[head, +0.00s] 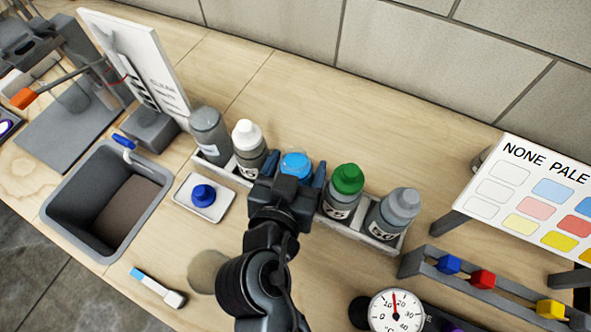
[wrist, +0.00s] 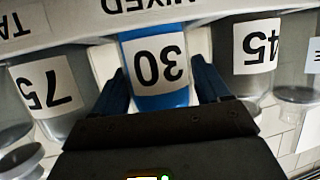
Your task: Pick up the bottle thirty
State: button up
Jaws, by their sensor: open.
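The bottle thirty is blue with a white label reading 30; it shows upside down in the wrist view (wrist: 158,68). In the head view its blue cap (head: 296,164) shows in the middle of the bottle rack (head: 358,234), and my gripper hides its body. My gripper (head: 294,174) is open, with one dark blue finger on each side of the bottle. In the wrist view the gripper (wrist: 159,76) has its fingers beside the label, and I cannot tell whether they touch the bottle.
Bottles marked 75 (wrist: 47,94) and 45 (wrist: 255,50) stand close on either side. The rack also holds a white-capped bottle (head: 248,140), a green-capped bottle (head: 346,185) and grey bottles at its ends. A small tray (head: 187,199) with a blue cap (head: 204,194) lies left.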

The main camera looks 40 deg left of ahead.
aim_at(299, 148)
jog(key=shift+w+a+f, duration=0.2)
jog(key=shift+w+a, duration=0.1)
jog(key=shift+w, duration=0.25)
jog(key=shift+c, duration=0.3)
jog(key=c, duration=1)
notch_tip(299, 148, up, 10)
jog(key=shift+r, duration=0.1)
